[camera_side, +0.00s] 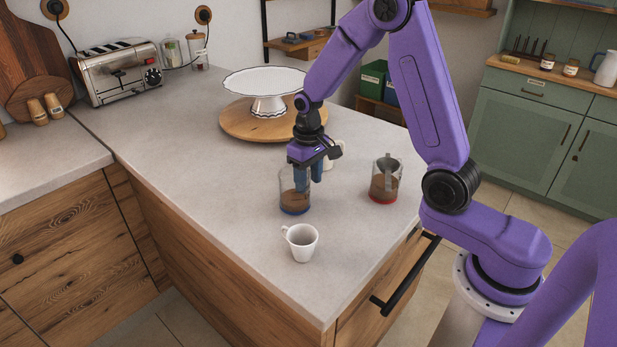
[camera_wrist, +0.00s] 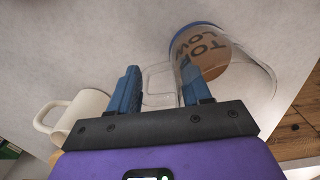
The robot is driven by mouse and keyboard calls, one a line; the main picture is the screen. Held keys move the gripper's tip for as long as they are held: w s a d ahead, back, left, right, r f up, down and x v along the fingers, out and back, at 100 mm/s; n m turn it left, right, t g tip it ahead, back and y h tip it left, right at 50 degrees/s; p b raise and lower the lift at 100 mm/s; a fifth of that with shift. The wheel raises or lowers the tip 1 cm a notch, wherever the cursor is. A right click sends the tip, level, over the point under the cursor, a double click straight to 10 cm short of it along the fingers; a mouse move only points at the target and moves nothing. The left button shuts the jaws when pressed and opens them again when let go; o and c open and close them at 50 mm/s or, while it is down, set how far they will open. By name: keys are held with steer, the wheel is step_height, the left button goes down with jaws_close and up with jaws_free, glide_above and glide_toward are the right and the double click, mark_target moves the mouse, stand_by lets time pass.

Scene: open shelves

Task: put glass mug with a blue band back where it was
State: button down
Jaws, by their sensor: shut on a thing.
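The glass mug with a blue band (camera_side: 294,192) is upright at the middle of the counter, with brown contents and the band at its base. It also shows in the wrist view (camera_wrist: 222,55), with dark lettering on it. My gripper (camera_side: 309,180) points down beside the mug. In the wrist view its two blue fingers (camera_wrist: 160,82) are on either side of the mug's clear handle, and it is shut on that handle. I cannot tell for sure whether the mug's base touches the counter.
A glass mug with a red band (camera_side: 383,190) stands to the right. A white cup (camera_side: 301,247) stands in front; another (camera_side: 334,158) is partly hidden behind my gripper. A cake stand (camera_side: 267,92) on a round wooden board (camera_side: 236,123) stands behind.

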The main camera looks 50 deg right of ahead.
steer(key=shift+c, duration=2.4)
jaws_free()
steer(key=shift+f, duration=0.1)
step_height(320, 180, up, 12)
steer(key=shift+r, duration=0.15)
steer(key=shift+s+a, duration=0.2)
steer(key=shift+a, duration=0.2)
steer(key=s+a+n, duration=0.2)
steer(key=s+n, duration=0.2)
steer(key=s, duration=0.5)
steer(key=s+a+f+n, duration=0.1)
steer(key=s+n, duration=0.3)
steer(key=s, duration=0.6)
steer(key=s+a+f+n, duration=0.1)
steer(key=s+n, duration=0.3)
steer(key=s, duration=0.5)
steer(key=shift+s+a+n, duration=0.3)
steer(key=shift+s+a, duration=0.1)
steer(key=shift+a, duration=0.45)
